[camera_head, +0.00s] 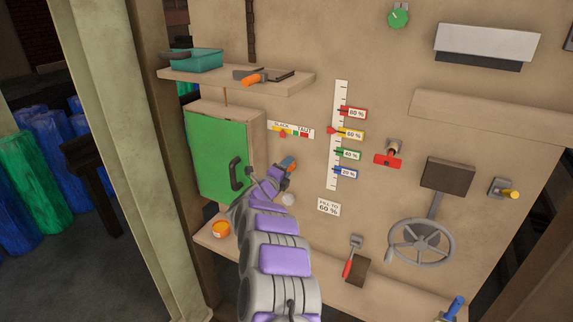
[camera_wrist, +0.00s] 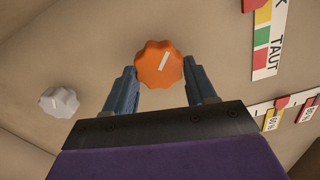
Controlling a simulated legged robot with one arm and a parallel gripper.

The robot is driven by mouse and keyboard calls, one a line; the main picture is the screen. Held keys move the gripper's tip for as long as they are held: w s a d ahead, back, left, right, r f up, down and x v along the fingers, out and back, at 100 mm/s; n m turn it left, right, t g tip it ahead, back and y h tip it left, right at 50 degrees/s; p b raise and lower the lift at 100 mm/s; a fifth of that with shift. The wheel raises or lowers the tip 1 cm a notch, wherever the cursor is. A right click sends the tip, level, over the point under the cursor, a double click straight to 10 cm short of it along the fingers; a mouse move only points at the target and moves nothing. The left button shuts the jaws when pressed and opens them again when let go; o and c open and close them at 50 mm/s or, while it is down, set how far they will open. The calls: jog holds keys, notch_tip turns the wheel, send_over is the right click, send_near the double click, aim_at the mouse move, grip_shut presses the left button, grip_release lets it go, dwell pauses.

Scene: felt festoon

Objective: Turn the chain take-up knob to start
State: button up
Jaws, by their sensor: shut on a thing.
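The orange lobed knob (camera_wrist: 153,70) with a white index line sits between the blue fingers of my gripper (camera_wrist: 159,76) in the wrist view. The line points up and slightly right there. My gripper (camera_head: 283,172) is shut on this knob at the wall; in the head view only a bit of orange (camera_head: 291,163) shows past the fingers. The SLACK–TAUT strip (camera_head: 303,134) is on the wall just above it, with its red pointer over the yellow part. The strip's TAUT end (camera_wrist: 263,61) also shows in the wrist view.
A grey knob (camera_head: 288,199) is close below my gripper; it also shows in the wrist view (camera_wrist: 59,102). The green door (camera_head: 220,150) with a dark handle is left. A percent scale (camera_head: 338,120) and red valve handle (camera_head: 387,160) are right. A shelf (camera_head: 290,86) is above.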

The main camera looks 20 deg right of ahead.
jog(key=shift+w+a+n+p, duration=0.1)
jog(key=shift+a+n+p, duration=0.05)
jog(key=shift+n+p, duration=3.95)
jog(key=shift+a+n+p, duration=0.1)
jog(key=shift+n+p, duration=3.15)
jog(key=shift+n, duration=1.55)
jog(key=o, duration=1)
jog(key=shift+w, duration=0.2)
jog(key=shift+o, duration=0.2)
jog(key=shift+s+r, duration=0.15)
jog(key=shift+a, duration=0.1)
jog(key=b+v, duration=0.1)
jog(key=v, duration=1.6)
jog(key=shift+a+b, duration=0.2)
jog(key=shift+b, duration=0.1)
